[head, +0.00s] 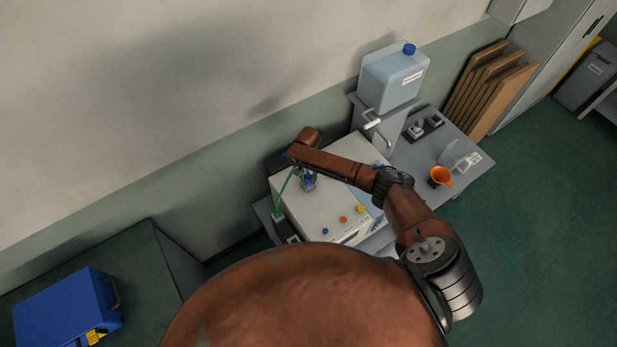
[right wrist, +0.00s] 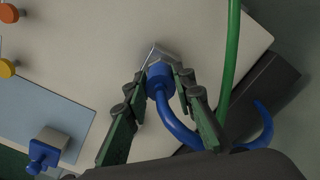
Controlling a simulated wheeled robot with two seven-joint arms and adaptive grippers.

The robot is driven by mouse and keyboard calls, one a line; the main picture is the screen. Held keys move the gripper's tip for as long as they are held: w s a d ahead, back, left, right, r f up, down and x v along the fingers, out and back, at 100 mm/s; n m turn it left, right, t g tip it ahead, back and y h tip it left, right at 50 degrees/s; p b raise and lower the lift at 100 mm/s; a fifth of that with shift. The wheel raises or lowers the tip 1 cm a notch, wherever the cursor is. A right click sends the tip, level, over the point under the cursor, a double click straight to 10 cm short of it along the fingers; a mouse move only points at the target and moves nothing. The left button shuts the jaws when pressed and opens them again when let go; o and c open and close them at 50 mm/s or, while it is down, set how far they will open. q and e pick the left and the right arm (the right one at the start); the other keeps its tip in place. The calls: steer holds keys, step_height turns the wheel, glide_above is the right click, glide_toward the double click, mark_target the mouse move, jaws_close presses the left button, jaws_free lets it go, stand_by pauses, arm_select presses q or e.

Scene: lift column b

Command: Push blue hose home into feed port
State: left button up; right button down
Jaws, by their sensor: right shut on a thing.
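My right gripper (right wrist: 161,79) is shut on the blue end of the blue hose (right wrist: 176,126), one finger on each side of it. The hose bends away below the fingers and shows again to the right as a loop. Right in front of the blue end is a grey metal fitting (right wrist: 160,54) on the pale machine top, seemingly the feed port. The blue end meets or overlaps it in the right wrist view; how deep it sits I cannot tell. In the head view the gripper (head: 307,180) is small, over the machine (head: 320,206). My left gripper is not in view.
A green hose (right wrist: 233,60) runs close beside the right finger. A grey block with a blue part (right wrist: 45,155) sits at lower left. Coloured knobs (head: 343,219) line the machine's front.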

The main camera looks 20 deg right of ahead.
steer(key=c, duration=1.5)
jaws_free()
steer(key=shift+f, duration=0.1)
steer(key=shift+c, duration=0.2)
step_height(320, 180, up, 12)
